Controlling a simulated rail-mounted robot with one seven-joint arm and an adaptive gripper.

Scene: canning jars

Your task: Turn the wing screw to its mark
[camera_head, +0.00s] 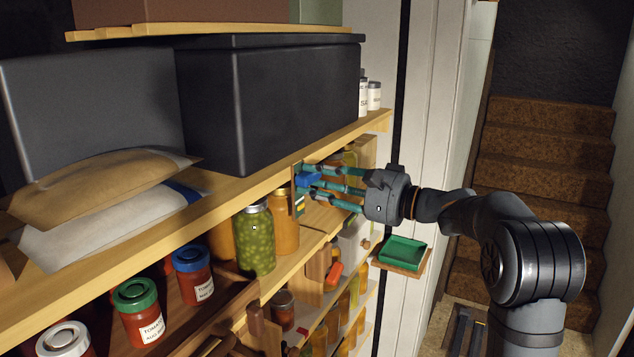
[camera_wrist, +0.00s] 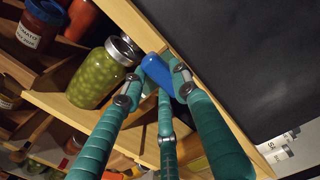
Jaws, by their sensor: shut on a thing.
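The wing screw is a blue piece (camera_head: 308,181) at the shelf's front edge, in the middle of the head view. It also shows in the wrist view as a blue wing (camera_wrist: 158,72) between my fingertips. My gripper (camera_head: 318,180) has teal fingers and is shut on the wing screw from the right. A small upright plate (camera_head: 298,203) with coloured patches sits just behind the screw. The mark cannot be made out, since my fingers and the screw cover part of the plate.
A jar of green fruit (camera_head: 254,240) stands close to the left of the plate, with an orange jar (camera_head: 285,222) beside it. A dark box (camera_head: 270,100) sits on the shelf above. A green tray (camera_head: 403,252) is below my gripper. The stairs side is open.

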